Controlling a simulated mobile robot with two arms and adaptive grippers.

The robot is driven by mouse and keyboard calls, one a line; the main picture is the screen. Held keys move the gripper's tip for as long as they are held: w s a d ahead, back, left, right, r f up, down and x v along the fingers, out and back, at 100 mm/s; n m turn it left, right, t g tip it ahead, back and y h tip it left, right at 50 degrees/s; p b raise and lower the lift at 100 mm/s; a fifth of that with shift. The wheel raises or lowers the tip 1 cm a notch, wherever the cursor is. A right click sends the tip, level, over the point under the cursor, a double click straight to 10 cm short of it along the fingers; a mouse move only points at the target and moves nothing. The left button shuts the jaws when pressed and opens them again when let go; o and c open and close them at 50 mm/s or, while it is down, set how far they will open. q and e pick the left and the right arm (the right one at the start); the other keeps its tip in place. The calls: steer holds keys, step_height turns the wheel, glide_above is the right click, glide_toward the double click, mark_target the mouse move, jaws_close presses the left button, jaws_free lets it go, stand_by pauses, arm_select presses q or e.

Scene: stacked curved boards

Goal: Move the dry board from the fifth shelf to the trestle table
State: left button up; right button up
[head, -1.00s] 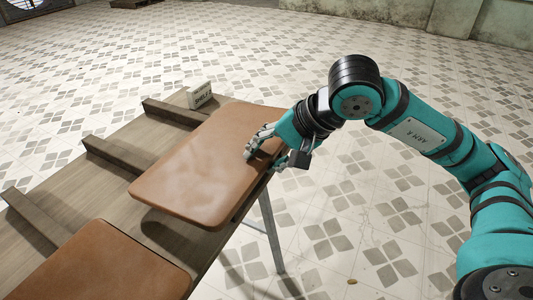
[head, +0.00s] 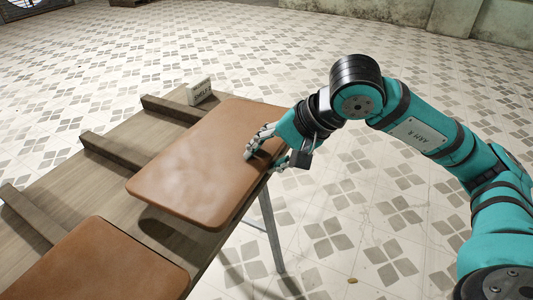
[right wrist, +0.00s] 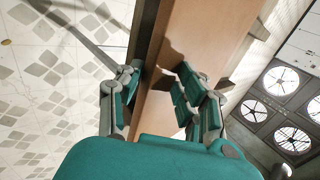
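A flat brown board (head: 190,180) with rounded corners lies over wooden rails on a wooden top in the head view; a shadow shows under its near edge. My right gripper (head: 267,150) is at the board's right edge, with fingers over the upper face and another finger at or below the rim. In the right wrist view, the fingers of this gripper (right wrist: 158,85) stand on both sides of the board's edge (right wrist: 208,40). The frames do not settle whether they press on it. A second brown board (head: 95,262) lies at lower left. My left gripper is out of view.
The wooden top (head: 95,180) carries several cross rails (head: 115,150). A small sign (head: 200,91) reading "SHELF" stands at its far end; its number is unclear. A metal leg (head: 270,230) stands below the right edge. The tiled floor (head: 370,225) to the right is largely clear.

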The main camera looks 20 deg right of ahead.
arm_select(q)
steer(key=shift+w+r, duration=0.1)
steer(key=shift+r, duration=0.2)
arm_select(e)
steer(key=shift+r, duration=0.1)
steer(key=o, duration=0.4)
steer(key=shift+c, duration=0.2)
arm_select(q)
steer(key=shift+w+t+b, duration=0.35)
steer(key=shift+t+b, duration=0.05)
steer(key=shift+b, duration=0.35)
arm_select(e)
steer(key=shift+s+f, duration=0.1)
steer(key=shift+f, duration=0.2)
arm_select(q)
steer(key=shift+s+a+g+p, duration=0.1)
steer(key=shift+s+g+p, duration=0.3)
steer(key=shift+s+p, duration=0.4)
arm_select(e)
steer(key=shift+v, duration=2.75)
steer(key=shift+a, duration=0.1)
